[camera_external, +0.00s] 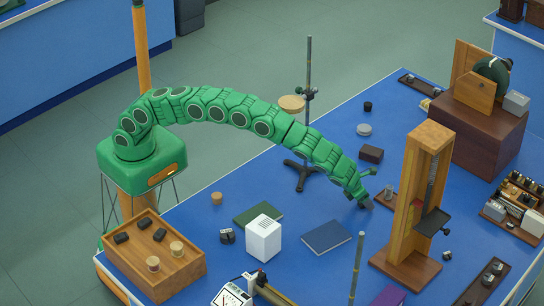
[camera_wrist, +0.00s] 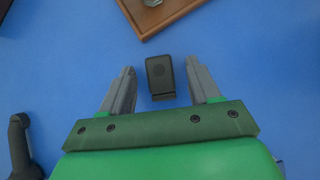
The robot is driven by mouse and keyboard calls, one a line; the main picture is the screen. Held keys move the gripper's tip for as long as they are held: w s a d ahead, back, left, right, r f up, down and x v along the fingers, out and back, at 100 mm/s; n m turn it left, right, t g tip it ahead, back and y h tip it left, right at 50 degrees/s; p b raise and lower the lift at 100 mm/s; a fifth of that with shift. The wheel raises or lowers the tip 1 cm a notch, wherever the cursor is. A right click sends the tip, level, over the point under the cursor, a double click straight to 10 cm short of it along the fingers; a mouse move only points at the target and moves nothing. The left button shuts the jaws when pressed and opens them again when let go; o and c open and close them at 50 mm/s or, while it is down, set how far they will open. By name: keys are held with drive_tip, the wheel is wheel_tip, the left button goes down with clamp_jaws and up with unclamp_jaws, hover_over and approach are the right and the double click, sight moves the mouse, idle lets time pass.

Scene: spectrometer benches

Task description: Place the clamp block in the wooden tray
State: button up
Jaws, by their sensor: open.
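The clamp block, a small dark grey block (camera_wrist: 160,78), lies on the blue bench in the wrist view. My gripper (camera_wrist: 160,70) is open, with one grey finger on each side of the block and blue bench showing in both gaps. In the external view my gripper (camera_external: 367,200) is low over the bench, right of the middle; the block there is hard to tell from the dark fingers. The wooden tray (camera_external: 180,283) stands at the front left corner of the bench, with several dark blocks and cork-topped pieces in it.
A wooden base (camera_wrist: 184,9) lies just beyond the fingertips. The tall wooden stand (camera_external: 425,180) rises right of my gripper.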

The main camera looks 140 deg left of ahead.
clamp_jaws()
drive_tip(key=shift+r, duration=0.1)
idle(0.3)
drive_tip(key=shift+r, duration=1.6)
drive_tip(key=shift+s+d+r, duration=0.35)
drive_tip(key=shift+s+r, duration=0.3)
drive_tip(key=shift+r, duration=0.15)
drive_tip(key=s+d+r, duration=0.5)
drive_tip(key=s+r, duration=0.3)
drive_tip(key=s, duration=0.3)
drive_tip(key=shift+d, duration=0.35)
